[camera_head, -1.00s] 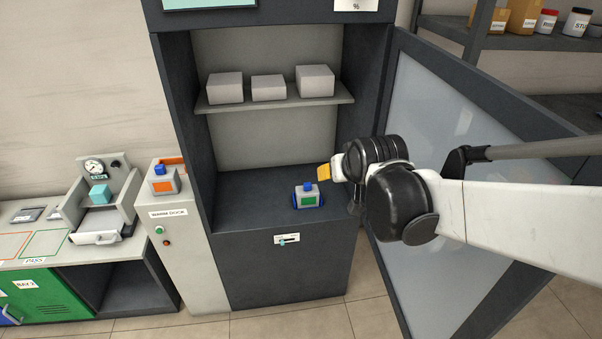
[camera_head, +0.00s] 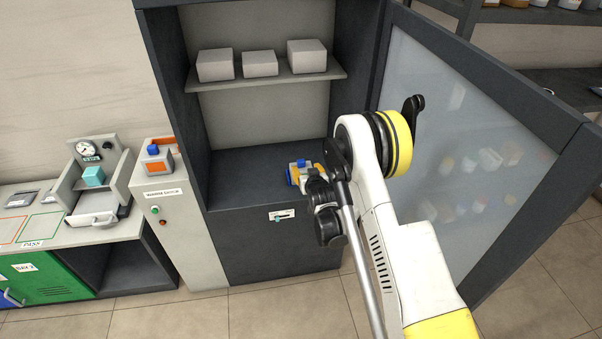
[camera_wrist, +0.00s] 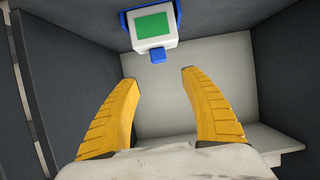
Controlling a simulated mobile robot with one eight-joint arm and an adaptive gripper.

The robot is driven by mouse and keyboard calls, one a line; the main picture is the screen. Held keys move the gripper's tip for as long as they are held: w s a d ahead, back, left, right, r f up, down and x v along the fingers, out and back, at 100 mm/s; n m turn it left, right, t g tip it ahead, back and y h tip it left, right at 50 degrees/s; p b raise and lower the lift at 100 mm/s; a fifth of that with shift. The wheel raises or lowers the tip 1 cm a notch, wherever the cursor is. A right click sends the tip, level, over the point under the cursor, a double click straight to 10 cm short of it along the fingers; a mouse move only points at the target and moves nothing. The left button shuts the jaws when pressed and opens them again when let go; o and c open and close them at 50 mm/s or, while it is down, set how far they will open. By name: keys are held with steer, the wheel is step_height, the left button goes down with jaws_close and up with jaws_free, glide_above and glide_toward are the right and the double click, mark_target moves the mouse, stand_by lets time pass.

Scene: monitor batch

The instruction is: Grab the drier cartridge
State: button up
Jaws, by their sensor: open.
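A small white cartridge with a green face and blue side and end parts (camera_head: 296,170) sits on the floor of the open dark cabinet. In the wrist view, the green-faced cartridge (camera_wrist: 152,27) is at the top, its blue tab pointing toward my gripper. My gripper (camera_wrist: 160,78) is open and empty, its yellow fingers spread, with the blue tab just beyond and between the fingertips. In the head view, my gripper (camera_head: 320,169) is at the cartridge's right, and my arm hides part of both. An orange-faced cartridge with a blue tab (camera_head: 157,162) sits on the warm dock.
The cabinet shelf (camera_head: 268,82) above holds three grey boxes. The cabinet door (camera_head: 470,160) stands open at the right, close to my arm. The warm dock (camera_head: 168,215) stands left of the cabinet, beside a bench device with a gauge (camera_head: 88,147).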

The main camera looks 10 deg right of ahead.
mark_target(302, 162)
steer(key=b+x, duration=0.1)
steer(key=x, duration=0.4)
steer(key=shift+f, duration=0.15)
steer(key=b+x, duration=0.1)
steer(key=x, duration=0.1)
steer(key=b+x, duration=0.2)
steer(key=shift+f, duration=0.45)
steer(key=shift+w, duration=0.5)
jaws_close()
